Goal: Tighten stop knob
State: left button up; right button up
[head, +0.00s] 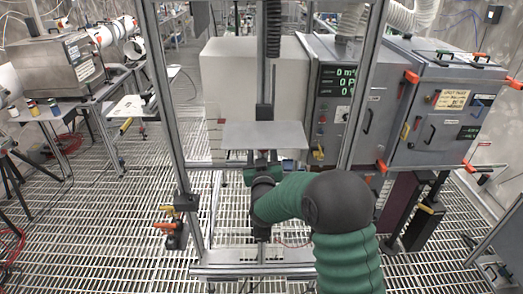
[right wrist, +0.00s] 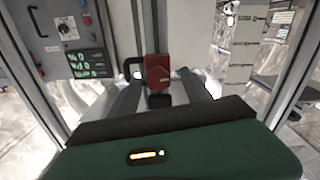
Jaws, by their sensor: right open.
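A red block-like part (right wrist: 158,72) with a dark piece below it shows in the right wrist view; I take it to be the stop knob, but cannot be sure. My right gripper (right wrist: 161,82) is open, with one dark finger on each side of this part. I cannot tell whether either finger touches it. In the head view my green right arm reaches up the middle, and my right gripper (head: 262,160) is just below a flat grey plate (head: 263,135) on the metal frame. The red part is hidden there. My left gripper is not in view.
Upright metal posts (head: 172,120) stand on both sides of my right arm. A grey control cabinet (head: 340,105) with a green display is behind on the right, beside a large white box (head: 222,75). Orange and yellow handles (head: 168,227) are at the left post. Grated floor lies below.

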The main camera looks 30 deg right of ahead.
jog(key=shift+w+d+f, duration=0.15)
jog(key=shift+d+f, duration=0.1)
jog(key=shift+d, duration=0.45)
jog(key=shift+a+r, duration=0.2)
jog(key=shift+a, duration=0.45)
jog(key=c, duration=0.9)
jog(key=shift+c, duration=0.9)
jog(key=shift+d, duration=0.2)
grip_shut()
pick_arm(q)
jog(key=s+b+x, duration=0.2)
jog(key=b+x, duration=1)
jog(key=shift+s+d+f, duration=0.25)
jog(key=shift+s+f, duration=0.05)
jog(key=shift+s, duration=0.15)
pick_arm(e)
jog(key=shift+m, duration=5.8)
